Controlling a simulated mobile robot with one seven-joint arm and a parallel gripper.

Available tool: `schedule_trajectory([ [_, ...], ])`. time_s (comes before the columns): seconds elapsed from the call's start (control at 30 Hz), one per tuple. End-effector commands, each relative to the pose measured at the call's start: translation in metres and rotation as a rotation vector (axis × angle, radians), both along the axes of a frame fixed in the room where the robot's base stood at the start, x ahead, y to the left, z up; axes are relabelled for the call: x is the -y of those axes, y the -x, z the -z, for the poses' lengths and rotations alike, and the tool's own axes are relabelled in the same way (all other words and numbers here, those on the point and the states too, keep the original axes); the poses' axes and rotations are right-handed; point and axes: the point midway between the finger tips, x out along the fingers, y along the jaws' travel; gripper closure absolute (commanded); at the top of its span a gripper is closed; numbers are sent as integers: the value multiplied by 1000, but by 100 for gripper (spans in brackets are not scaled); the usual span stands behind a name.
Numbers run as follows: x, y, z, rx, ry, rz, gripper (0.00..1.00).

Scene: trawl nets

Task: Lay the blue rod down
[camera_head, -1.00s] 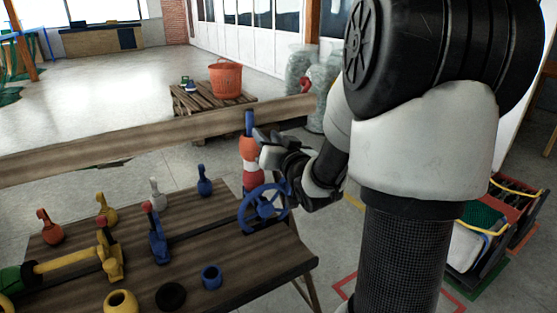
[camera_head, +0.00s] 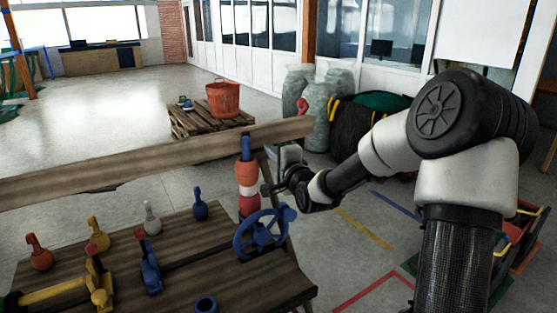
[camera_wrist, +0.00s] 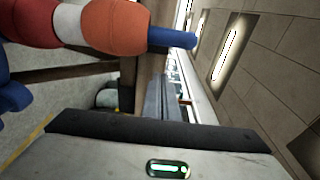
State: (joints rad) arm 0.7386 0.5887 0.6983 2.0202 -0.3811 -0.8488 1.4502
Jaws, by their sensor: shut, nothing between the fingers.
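The blue rod (camera_head: 246,146) stands upright, its top end showing above a stack of orange and white floats (camera_head: 247,187) at the table's far right corner. In the wrist view the blue rod's end (camera_wrist: 172,38) sticks out of the orange float, and the view is turned on its side. The rest of the rod is hidden inside the floats. My gripper (camera_head: 268,188) is close to the right side of the stack, below the rod's top. It is shut and empty. I cannot tell whether it touches the floats.
A blue handwheel (camera_head: 262,232) is just in front of the stack. A wooden beam (camera_head: 150,160) runs behind the table. Several coloured levers (camera_head: 150,265) stand on the table (camera_head: 235,275). The floor to the right of the table is mostly clear.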

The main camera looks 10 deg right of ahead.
Motion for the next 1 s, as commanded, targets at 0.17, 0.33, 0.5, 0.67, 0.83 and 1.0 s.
schedule_trajectory([
  [0.17,-18,-12,0,-1,2,-4,100],
  [0.33,-33,-2,0,0,2,-1,100],
  [0.5,-38,1,0,-1,1,0,100],
  [0.67,-38,2,0,-1,2,0,100],
  [0.83,-38,2,0,-1,2,0,100],
  [1.0,-36,1,0,3,14,0,100],
])
